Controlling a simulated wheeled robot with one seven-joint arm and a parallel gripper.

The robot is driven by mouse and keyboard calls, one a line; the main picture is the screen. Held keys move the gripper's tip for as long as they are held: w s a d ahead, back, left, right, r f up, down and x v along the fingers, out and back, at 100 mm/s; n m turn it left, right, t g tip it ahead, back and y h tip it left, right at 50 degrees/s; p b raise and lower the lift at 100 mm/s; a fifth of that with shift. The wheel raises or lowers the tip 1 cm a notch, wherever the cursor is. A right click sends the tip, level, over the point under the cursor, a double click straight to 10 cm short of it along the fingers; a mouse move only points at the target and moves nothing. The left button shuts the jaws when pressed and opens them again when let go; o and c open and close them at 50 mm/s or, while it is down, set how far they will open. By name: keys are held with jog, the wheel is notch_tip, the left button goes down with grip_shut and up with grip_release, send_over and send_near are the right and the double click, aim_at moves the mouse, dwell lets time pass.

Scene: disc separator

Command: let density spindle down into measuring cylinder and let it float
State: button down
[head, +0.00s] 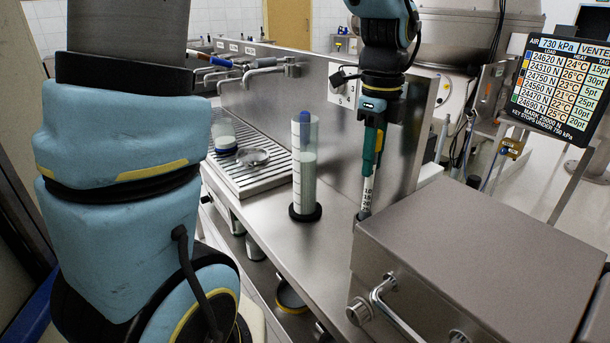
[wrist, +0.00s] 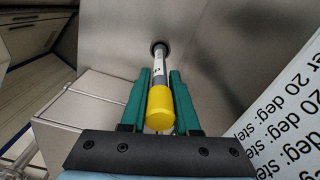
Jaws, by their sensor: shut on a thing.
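The density spindle (head: 367,188) is a thin white rod with dark scale marks. It hangs upright between the teal fingers of my gripper (head: 372,150), which is shut on it. In the wrist view the spindle's yellow top (wrist: 160,108) lies between the fingers (wrist: 160,80), and a dark round part (wrist: 159,48) shows at its far end. I cannot tell whether its lower end touches anything. The measuring cylinder (head: 305,170) stands upright on the counter to the left, clear with pale liquid and a black foot. A blue-topped thing shows in its upper part. The spindle is apart from it.
A steel box (head: 480,255) with a handle stands close at the right. A steel splash wall (head: 310,105) runs behind. A grated drain tray (head: 265,176) with a jar (head: 224,130) and a round dish (head: 253,157) lies left. Counter between cylinder and spindle is clear.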

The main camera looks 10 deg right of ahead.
jog(key=shift+r, duration=0.1)
notch_tip(320, 180, up, 6)
jog(key=p, duration=0.6)
jog(key=shift+w, duration=0.1)
dwell(0.3)
